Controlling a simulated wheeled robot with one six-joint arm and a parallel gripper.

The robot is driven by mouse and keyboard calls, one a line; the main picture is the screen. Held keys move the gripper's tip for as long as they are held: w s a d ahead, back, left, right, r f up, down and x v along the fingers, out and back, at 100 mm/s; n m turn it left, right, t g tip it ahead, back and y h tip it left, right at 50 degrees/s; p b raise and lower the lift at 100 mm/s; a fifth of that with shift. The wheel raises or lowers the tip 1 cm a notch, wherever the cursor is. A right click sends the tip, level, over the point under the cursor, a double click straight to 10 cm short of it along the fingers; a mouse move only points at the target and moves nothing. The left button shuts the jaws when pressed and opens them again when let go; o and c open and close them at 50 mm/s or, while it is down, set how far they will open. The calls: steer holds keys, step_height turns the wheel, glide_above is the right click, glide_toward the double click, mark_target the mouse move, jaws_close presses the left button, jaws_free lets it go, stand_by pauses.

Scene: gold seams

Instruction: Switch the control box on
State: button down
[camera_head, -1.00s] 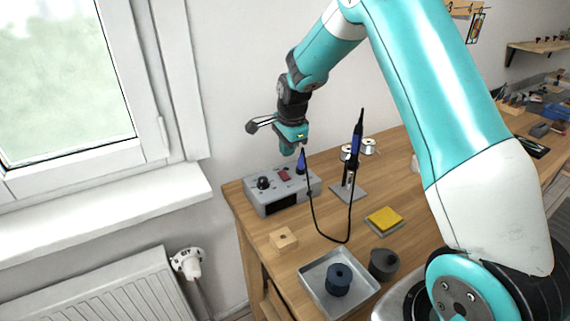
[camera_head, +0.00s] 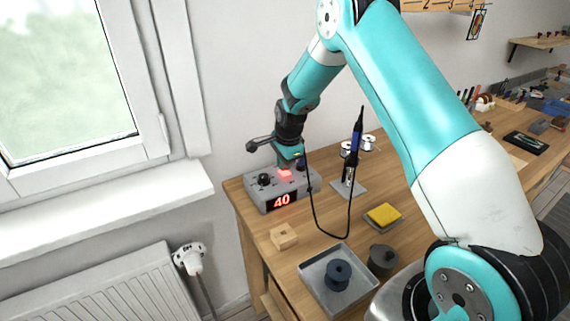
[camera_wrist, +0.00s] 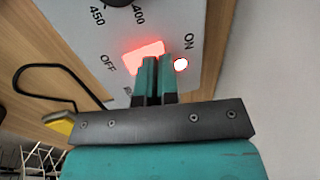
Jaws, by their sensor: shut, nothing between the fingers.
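The grey control box (camera_head: 256,196) stands at the left back of the workbench. Its front display (camera_head: 281,201) shows a red "40", with any further digits not visible. In the wrist view the red switch (camera_wrist: 139,53) glows between the printed words OFF and ON, and a small round lamp (camera_wrist: 181,65) beside ON is lit. My gripper (camera_head: 286,166) is over the box top, its shut fingertips (camera_wrist: 156,62) at the switch, touching it or very close. The fingers hide part of the switch. A black knob (camera_head: 264,180) is left of it.
A soldering iron (camera_head: 356,147) stands upright in its holder right of the box, its cord looping over the bench. A wooden block (camera_head: 284,237), a metal tray (camera_head: 314,273) with a dark spool (camera_head: 338,275), and a yellow sponge (camera_head: 384,214) are in front.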

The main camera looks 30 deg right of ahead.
mark_target(290, 172)
steer(key=shift+s+f, duration=0.3)
steer(key=shift+s, duration=0.7)
steer(key=shift+r, duration=0.1)
steer(key=r+p, duration=0.2)
steer(key=r, duration=0.1)
steer(key=r+p, duration=0.2)
steer(key=shift+s+d, duration=0.1)
steer(key=shift+s, duration=0.15)
step_height(290, 172, up, 9)
steer(key=s+b, duration=0.1)
steer(key=b, duration=0.2)
steer(key=shift+s, duration=0.35)
